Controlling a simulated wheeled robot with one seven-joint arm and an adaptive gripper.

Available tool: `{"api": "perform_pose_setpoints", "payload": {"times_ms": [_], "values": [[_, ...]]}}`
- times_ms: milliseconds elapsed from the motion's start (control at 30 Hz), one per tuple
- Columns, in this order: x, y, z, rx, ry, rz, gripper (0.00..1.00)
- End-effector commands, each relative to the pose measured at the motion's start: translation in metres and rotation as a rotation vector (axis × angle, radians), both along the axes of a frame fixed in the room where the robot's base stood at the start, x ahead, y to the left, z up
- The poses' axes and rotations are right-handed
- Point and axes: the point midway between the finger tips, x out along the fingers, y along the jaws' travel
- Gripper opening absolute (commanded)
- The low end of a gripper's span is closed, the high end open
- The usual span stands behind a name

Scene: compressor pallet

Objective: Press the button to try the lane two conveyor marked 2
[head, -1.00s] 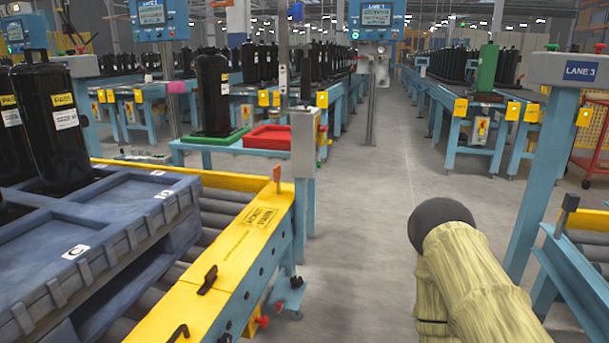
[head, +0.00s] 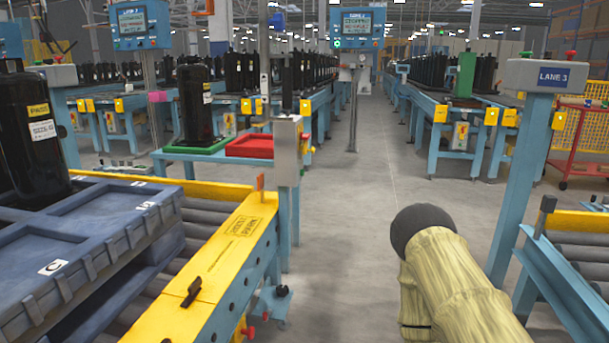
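No marking "2" can be read in the head view. Another grey box (head: 541,75), labelled LANE 3, stands on a blue post at right, with a green and a red button on top. My arm, in a pale yellow sleeve with a dark rounded joint, rises at the lower right, apart from both posts. My gripper is not in view.
A dark blue pallet (head: 110,225) carrying black compressors (head: 35,135) sits on the left conveyor. Another conveyor (head: 575,270) is at lower right. A clear grey aisle (head: 345,215) runs between them. Red (head: 250,146) and green trays lie beyond, with screens (head: 357,30) further back.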

Motion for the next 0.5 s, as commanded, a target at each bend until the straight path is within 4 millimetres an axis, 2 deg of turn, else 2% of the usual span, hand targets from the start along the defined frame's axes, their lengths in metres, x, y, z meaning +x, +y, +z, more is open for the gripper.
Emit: {"api": "perform_pose_setpoints", "payload": {"times_ms": [33, 200, 500], "values": [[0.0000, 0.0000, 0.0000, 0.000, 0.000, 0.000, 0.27], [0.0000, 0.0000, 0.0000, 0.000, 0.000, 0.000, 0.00], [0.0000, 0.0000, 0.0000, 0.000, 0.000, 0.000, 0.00]]}}
